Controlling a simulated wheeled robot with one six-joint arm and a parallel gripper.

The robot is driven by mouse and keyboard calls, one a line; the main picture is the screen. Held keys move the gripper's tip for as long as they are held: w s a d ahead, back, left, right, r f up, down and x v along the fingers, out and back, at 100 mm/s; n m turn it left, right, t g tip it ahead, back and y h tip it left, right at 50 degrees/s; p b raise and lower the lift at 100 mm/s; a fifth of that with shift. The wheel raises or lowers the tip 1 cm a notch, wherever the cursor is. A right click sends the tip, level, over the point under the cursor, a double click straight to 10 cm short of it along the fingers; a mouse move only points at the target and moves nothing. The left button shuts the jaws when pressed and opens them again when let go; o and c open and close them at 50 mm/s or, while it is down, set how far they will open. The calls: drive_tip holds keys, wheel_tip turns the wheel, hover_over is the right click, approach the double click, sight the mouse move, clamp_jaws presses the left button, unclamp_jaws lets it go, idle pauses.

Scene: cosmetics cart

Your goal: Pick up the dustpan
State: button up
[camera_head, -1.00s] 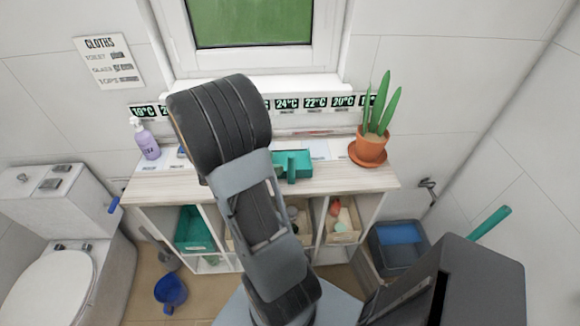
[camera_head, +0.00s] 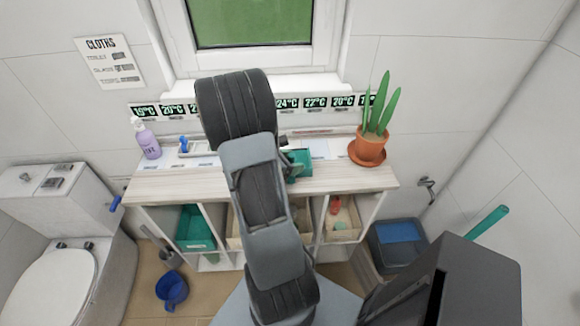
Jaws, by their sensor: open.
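A teal object (camera_head: 301,172), which seems to be the dustpan, lies on the wooden top of the shelf unit, just right of my arm. Its left part is hidden behind the arm. My gripper (camera_head: 292,157) shows only in part past the right edge of my arm, at the teal object. It is open, and the arm covers most of it. I cannot tell whether the fingers touch the teal object or are around it.
The shelf unit (camera_head: 380,179) holds a purple pump bottle (camera_head: 147,140) at left and a potted plant (camera_head: 369,151) at right. A small blue item (camera_head: 184,145) lies near the bottle. Teal and beige bins fill the shelves. A blue bucket (camera_head: 171,290) stands on the floor.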

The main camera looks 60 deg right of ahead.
clamp_jaws()
idle(0.4)
